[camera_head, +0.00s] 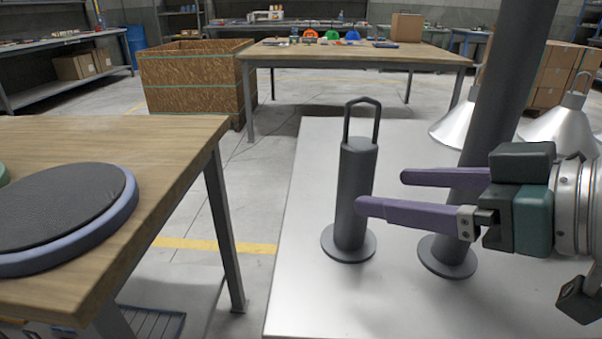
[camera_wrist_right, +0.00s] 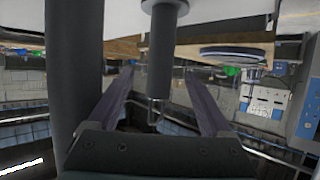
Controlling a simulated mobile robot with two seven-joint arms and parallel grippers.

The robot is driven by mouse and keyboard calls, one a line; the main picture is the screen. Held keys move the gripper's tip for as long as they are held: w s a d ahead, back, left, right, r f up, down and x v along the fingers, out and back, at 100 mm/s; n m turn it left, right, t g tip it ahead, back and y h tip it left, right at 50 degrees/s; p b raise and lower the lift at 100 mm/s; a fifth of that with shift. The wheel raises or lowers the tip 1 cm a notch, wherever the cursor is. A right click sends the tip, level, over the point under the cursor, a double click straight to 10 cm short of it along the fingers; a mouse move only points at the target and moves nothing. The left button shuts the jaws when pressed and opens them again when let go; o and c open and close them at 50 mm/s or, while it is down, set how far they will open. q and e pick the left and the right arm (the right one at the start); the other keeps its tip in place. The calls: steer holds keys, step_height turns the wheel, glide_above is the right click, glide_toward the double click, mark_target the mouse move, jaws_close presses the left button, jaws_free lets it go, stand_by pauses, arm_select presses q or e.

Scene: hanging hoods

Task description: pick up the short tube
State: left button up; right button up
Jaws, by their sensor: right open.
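The short tube (camera_head: 352,190) is a dark grey cylinder with a round foot and a loop handle on top. It stands upright on the light grey table (camera_head: 310,290). My right gripper (camera_head: 382,192) is open at its right, fingers pointing left. The near fingertip overlaps the tube's right edge in the head view. In the right wrist view, which is upside down, the short tube (camera_wrist_right: 161,60) appears between the two spread fingers (camera_wrist_right: 158,76), with no clear contact. My left gripper is not in view.
A tall dark tube (camera_head: 510,70) stands upright just right of the short tube, close to my right gripper; it also shows in the right wrist view (camera_wrist_right: 73,60). Metal lamp hoods (camera_head: 560,128) are at the right. A wooden table (camera_head: 190,135) with a round pad (camera_head: 60,215) is left.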

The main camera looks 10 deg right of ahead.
mark_target(370, 188)
steer(key=b+x, duration=0.1)
steer(key=x, duration=0.5)
steer(key=shift+w+a+f, duration=0.1)
steer(key=shift+w+a, duration=0.1)
steer(key=shift+w, duration=0.1)
jaws_close()
stand_by(0.5)
